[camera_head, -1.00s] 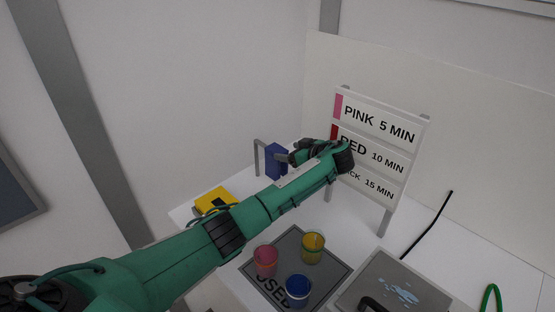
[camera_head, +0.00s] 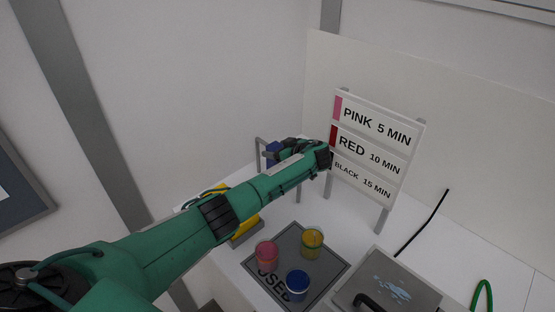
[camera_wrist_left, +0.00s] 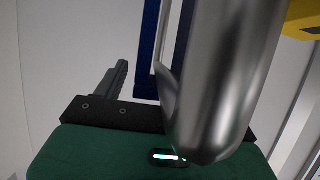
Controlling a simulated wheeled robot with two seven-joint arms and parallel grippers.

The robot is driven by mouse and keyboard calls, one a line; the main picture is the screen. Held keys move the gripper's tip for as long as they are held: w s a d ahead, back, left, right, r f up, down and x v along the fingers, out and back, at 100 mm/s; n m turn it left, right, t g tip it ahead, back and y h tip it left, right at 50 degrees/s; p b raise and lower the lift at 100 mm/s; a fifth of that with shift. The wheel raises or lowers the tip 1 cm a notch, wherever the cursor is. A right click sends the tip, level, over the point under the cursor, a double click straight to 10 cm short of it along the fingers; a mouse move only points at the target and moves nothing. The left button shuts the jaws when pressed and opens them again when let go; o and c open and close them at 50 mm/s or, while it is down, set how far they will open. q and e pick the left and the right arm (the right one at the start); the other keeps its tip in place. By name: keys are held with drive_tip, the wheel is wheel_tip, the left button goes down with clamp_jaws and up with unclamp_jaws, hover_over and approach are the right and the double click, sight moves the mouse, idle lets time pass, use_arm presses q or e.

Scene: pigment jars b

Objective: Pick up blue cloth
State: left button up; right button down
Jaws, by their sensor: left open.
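The blue cloth (camera_head: 272,148) hangs on a grey rail stand (camera_head: 259,150) at the back left of the white table. My left gripper (camera_head: 276,154) is at the cloth and covers much of it in the head view. In the left wrist view the cloth (camera_wrist_left: 148,50) shows as a dark blue upright strip beyond one dark finger (camera_wrist_left: 112,85). A large metal cylinder, seemingly part of the stand, stands close to the camera and hides the other finger. The left gripper is open. Whether the cloth lies between the fingers cannot be told. My right gripper is not in view.
A sign board (camera_head: 375,148) stands just right of my left wrist. A yellow block (camera_head: 246,229) is partly behind my forearm. Pink (camera_head: 266,254), yellow (camera_head: 312,241) and blue (camera_head: 297,285) cups stand on a grey mat (camera_head: 332,266). A grey plate (camera_head: 420,295) lies right.

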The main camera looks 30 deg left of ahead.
use_arm(q)
drive_tip(key=c, duration=1.1)
